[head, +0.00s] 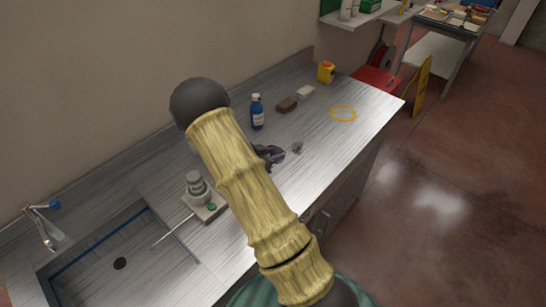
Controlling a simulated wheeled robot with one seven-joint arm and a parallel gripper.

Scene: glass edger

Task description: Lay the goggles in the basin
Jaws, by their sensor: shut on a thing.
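My gripper (277,156) is a small dark shape just right of my yellow-sleeved arm, low over or at the middle of the counter. It is shut on what seem to be the goggles; my arm and the small scale hide most of them, so their outline cannot be told. The basin (95,280) is sunk into the counter at the lower left. Its visible floor is bare, with a dark round drain and a blue line along its back wall. My gripper is well to the right of the basin.
A tap (44,230) stands behind the basin. A tray (210,213) with a white-grey jar (195,186) and a thin rod (174,229) are beside it. A blue bottle (257,112), brown block (287,104), grey lump (297,148) and yellow ring (343,113) are on the counter.

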